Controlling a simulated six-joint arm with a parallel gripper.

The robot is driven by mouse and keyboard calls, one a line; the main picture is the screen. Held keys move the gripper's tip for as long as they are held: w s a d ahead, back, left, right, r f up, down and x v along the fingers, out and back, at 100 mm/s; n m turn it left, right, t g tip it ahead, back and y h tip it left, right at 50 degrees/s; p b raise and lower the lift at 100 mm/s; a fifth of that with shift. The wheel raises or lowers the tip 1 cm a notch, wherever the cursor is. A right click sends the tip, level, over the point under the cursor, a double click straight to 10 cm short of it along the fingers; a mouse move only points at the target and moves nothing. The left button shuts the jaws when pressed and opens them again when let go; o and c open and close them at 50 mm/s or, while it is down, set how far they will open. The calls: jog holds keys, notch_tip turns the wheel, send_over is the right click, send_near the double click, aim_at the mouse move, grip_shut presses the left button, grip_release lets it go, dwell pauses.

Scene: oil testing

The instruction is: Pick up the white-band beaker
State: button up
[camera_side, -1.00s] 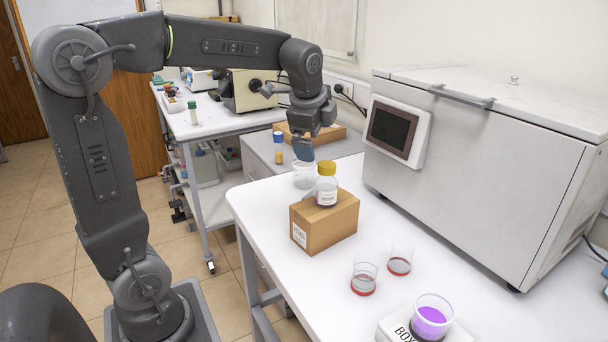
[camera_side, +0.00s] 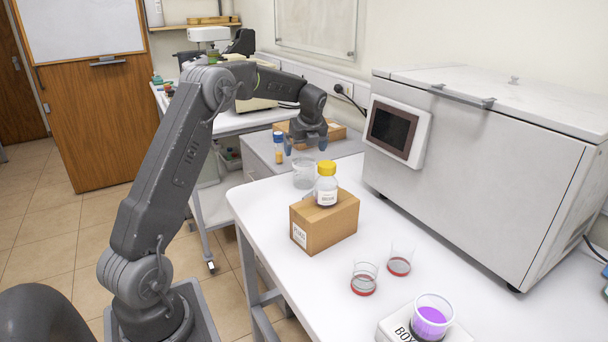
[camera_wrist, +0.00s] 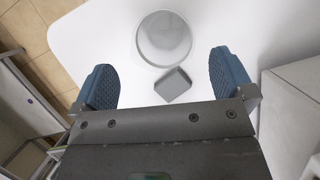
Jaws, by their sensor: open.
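The white-band beaker (camera_side: 304,175) is a clear, pale, empty-looking cup. It stands upright on the far-left part of the white table, behind the yellow-capped bottle (camera_side: 327,186). The beaker's round rim also shows at the top of the wrist view (camera_wrist: 164,38). My gripper (camera_side: 305,147) points down, fingers spread, just above and behind the beaker in the side view. In the wrist view my gripper (camera_wrist: 164,78) has its two blue pads wide apart with nothing held. The beaker lies ahead of the pads, roughly centred between their directions.
The bottle stands on a cardboard box (camera_side: 325,222). Two red-banded beakers (camera_side: 364,279) (camera_side: 399,261) and a purple-filled beaker (camera_side: 432,315) are nearer the front. A large white machine (camera_side: 480,165) fills the right. A grey square object (camera_wrist: 173,84) lies by the beaker.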

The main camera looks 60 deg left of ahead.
aim_at(303, 161)
jog(key=shift+w+x, duration=0.2)
jog(key=shift+x, duration=3.3)
jog(key=shift+r, duration=0.1)
jog(key=shift+c, duration=0.3)
jog(key=c, duration=1)
jog(key=shift+o, duration=0.2)
